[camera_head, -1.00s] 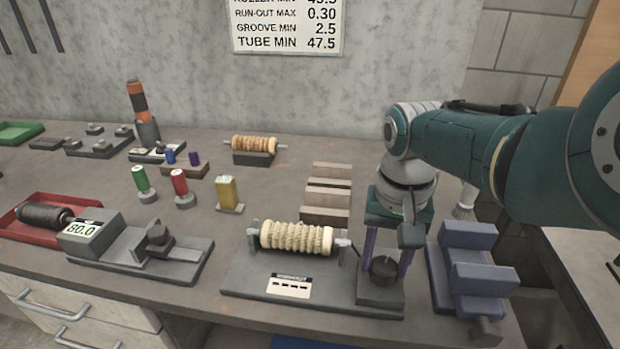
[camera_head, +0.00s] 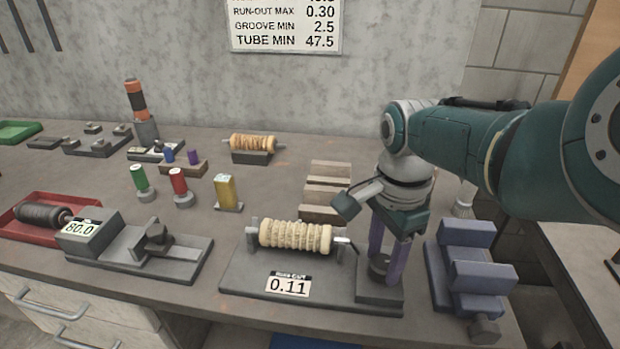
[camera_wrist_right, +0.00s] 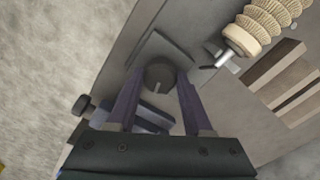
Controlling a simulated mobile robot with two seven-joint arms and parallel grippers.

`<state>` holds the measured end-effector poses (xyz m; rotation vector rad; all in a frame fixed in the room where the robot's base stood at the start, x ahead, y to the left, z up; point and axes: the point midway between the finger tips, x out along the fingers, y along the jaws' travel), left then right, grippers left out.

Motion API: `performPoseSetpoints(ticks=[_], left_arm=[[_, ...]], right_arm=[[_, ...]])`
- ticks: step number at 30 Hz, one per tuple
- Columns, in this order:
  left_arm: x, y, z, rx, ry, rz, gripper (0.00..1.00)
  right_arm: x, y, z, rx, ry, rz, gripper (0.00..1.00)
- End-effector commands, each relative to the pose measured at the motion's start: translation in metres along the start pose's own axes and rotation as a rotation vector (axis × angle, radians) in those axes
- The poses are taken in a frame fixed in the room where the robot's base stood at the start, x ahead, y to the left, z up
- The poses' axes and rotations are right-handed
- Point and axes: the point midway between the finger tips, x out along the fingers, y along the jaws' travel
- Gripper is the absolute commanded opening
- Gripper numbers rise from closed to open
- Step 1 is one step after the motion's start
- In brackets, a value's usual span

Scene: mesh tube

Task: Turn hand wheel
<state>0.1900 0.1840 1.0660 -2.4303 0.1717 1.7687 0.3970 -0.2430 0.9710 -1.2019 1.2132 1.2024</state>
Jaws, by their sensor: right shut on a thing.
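The hand wheel (camera_head: 379,266) is a small dark round knob on a grey block at the right end of the run-out fixture (camera_head: 240,285). My right gripper (camera_head: 386,262) points down with its two purple fingers on either side of the wheel, shut on it. The wheel also shows between the fingers in the right wrist view (camera_wrist_right: 159,74). A cream ribbed roller (camera_head: 296,237) lies across the fixture's supports, left of the wheel. The fixture's display (camera_head: 288,286) reads 0.11. My left gripper is not in view.
A blue vise (camera_head: 470,275) stands close on the right of my right gripper. Wooden blocks (camera_head: 327,190) lie behind the fixture. A gauge reading 80.0 (camera_head: 85,232) and a red tray (camera_head: 30,235) are at left. Small coloured canisters (camera_head: 180,185) stand mid-bench.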

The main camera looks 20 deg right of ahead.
Motion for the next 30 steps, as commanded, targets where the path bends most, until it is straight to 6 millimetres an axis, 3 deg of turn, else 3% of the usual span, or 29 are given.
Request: performPoseSetpoints(ticks=[15,30], left_arm=[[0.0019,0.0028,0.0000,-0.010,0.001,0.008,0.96],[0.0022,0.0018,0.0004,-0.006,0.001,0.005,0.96]], right_arm=[[0.0004,-0.0003,-0.0001,0.368,0.001,-0.001,0.00],[0.0002,-0.0003,-0.0005,0.456,0.002,-0.001,0.00]])
